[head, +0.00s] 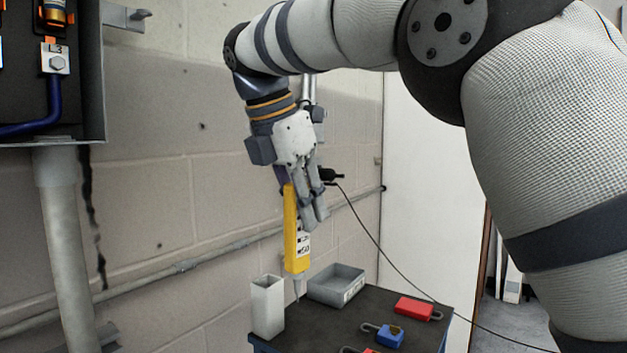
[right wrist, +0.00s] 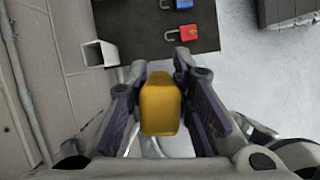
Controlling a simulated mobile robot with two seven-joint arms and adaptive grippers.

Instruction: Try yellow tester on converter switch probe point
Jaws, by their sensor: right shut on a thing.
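The yellow tester (head: 294,232) is in my right gripper (head: 303,195), which is shut on it. It hangs upright with its thin metal probe tip pointing down, above the small dark table. A black cable runs from near the gripper down to the right. In the right wrist view the yellow tester (right wrist: 160,104) shows end-on between the purple finger pads of my right gripper (right wrist: 160,110). The converter switch probe point cannot be made out. An open electrical box (head: 90,70) with a label "L3" and a blue cable (head: 40,115) is at the upper left. My left gripper is not in view.
A white square holder (head: 267,306) and a grey tray (head: 337,285) stand on the dark table (head: 320,325). Red padlocks (head: 415,308) and a blue padlock (head: 385,335) lie on its right. A pipe runs along the block wall behind.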

